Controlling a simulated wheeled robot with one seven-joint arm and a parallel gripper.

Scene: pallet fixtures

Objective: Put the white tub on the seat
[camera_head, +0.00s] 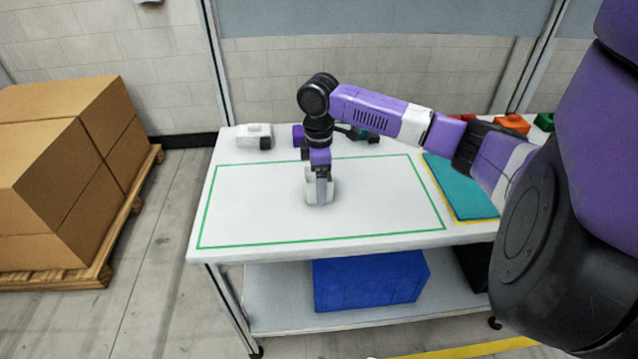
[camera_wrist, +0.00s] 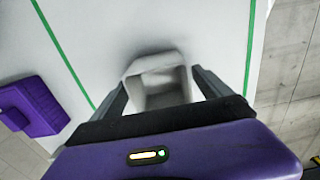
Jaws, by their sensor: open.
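The white tub (camera_head: 331,193) stands upright on the white table, inside the green outline. In the wrist view the tub (camera_wrist: 172,98) is open at the top and looks empty. My gripper (camera_head: 320,187) points down at the tub, and its dark fingers (camera_wrist: 158,82) are open, one on each side of it. I cannot tell whether either finger touches the tub. A teal mat (camera_head: 464,187) with a yellow border lies at the right of the table; nothing in view is clearly marked as the seat.
A white and dark object (camera_head: 252,137) and a purple object (camera_head: 298,134) stand at the table's back. Red (camera_head: 512,124) and green parts are at back right, behind my arm. A blue crate (camera_head: 370,281) is on the lower shelf. Cardboard boxes (camera_head: 60,180) stand on a pallet at left.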

